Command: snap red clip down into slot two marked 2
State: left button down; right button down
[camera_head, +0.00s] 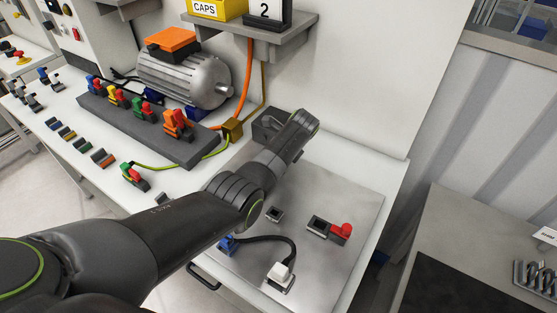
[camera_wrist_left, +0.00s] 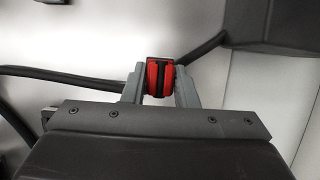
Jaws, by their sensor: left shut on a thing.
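In the left wrist view, my left gripper (camera_wrist_left: 160,80) is shut on a red clip (camera_wrist_left: 153,78) with a black middle. A black cable passes behind it, close to a pale grey surface. In the head view my left arm reaches over the metal plate (camera_head: 345,190), and its fingers and the held clip are hidden. A black sign marked 2 (camera_head: 264,11) stands on the wall shelf. No slot with a readable 2 shows on the plate. My right gripper is out of view.
The plate bears a dark socket with a red lever (camera_head: 340,232), a small dark socket (camera_head: 273,214), and a white plug (camera_head: 280,273) cabled to a blue connector (camera_head: 228,244). A dark box (camera_head: 267,124) stands behind. A motor (camera_head: 190,77) and connector rack (camera_head: 150,135) fill the left.

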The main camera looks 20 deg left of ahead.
pick_arm(q)
jog(key=shift+s+f, duration=0.1)
jog(key=shift+f, duration=0.15)
dwell(0.4)
jog(key=c, duration=1.1)
grip_release()
jog(key=shift+r, duration=0.1)
jog(key=shift+d+r, duration=0.3)
jog(key=shift+r, duration=0.25)
jog(key=p+v, duration=0.1)
jog(key=v, duration=0.5)
jog(key=a+p+v, duration=0.1)
jog(key=p+v, duration=0.1)
jog(key=v, duration=0.5)
jog(key=a+p+v, duration=0.1)
jog(key=p+v, duration=0.1)
jog(key=v, duration=0.5)
jog(key=shift+d+r, duration=0.15)
jog(key=shift+r, duration=0.5)
jog(key=shift+f, duration=0.1)
